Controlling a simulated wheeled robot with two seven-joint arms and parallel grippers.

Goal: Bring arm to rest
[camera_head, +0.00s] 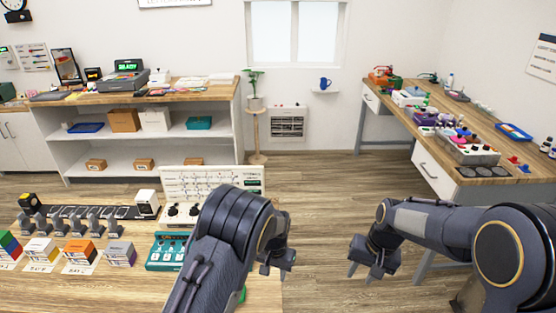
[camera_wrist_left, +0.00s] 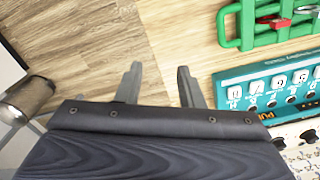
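My left arm reaches in from the bottom middle of the head view. Its gripper (camera_head: 277,268) hangs by the right edge of the near wooden table (camera_head: 262,296). In the left wrist view the two fingers of this gripper (camera_wrist_left: 158,82) stand apart with nothing between them, over wooden planks. My right gripper (camera_head: 367,268) points down above the wooden floor, right of the left one. Its fingers look apart and I see nothing held in them.
A teal panel (camera_head: 166,251) lies on the near table left of my left arm; the left wrist view shows it beside a green rack (camera_wrist_left: 274,38). A white control panel (camera_head: 235,180) stands behind. A cluttered workbench (camera_head: 400,127) stands at right. Floor between is clear.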

